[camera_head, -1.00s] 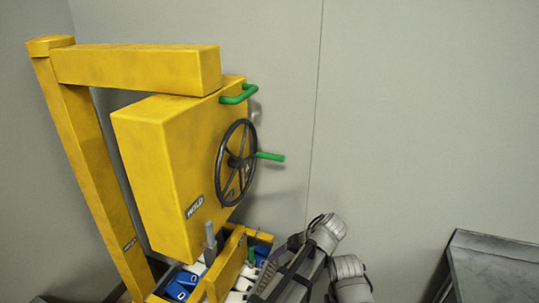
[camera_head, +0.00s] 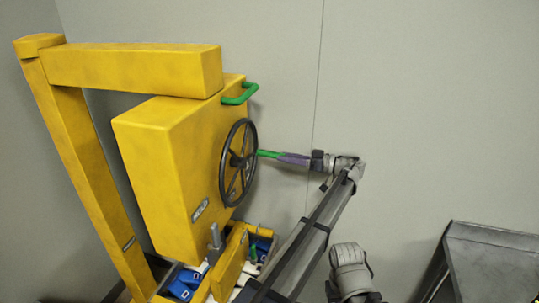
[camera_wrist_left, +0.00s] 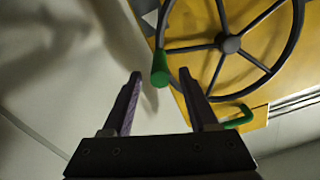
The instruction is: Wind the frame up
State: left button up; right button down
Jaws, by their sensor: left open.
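The yellow frame (camera_head: 160,160) is a big box-like body under a yellow overhead arm (camera_head: 140,70). A black spoked handwheel (camera_head: 237,178) is on its right face, and also shows in the left wrist view (camera_wrist_left: 230,44). A green crank handle (camera_head: 267,153) sticks out from the wheel's rim to the right. My left gripper (camera_head: 285,157) is open, its purple fingers at the handle's outer end. In the left wrist view, the handle (camera_wrist_left: 160,68) lies between the open fingertips (camera_wrist_left: 159,75), at or just past them. My right gripper is not in view.
A green grab handle (camera_head: 238,96) is fixed near the top of the yellow body. Blue and white items (camera_head: 185,283) lie in a yellow-edged holder below. The wall behind is bare.

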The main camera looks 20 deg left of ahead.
aim_at(258, 153)
pick_arm(q)
jog(key=a, duration=0.6)
jog(key=shift+w+a, duration=0.1)
jog(key=shift+a, duration=0.25)
grip_shut()
dwell(1.1)
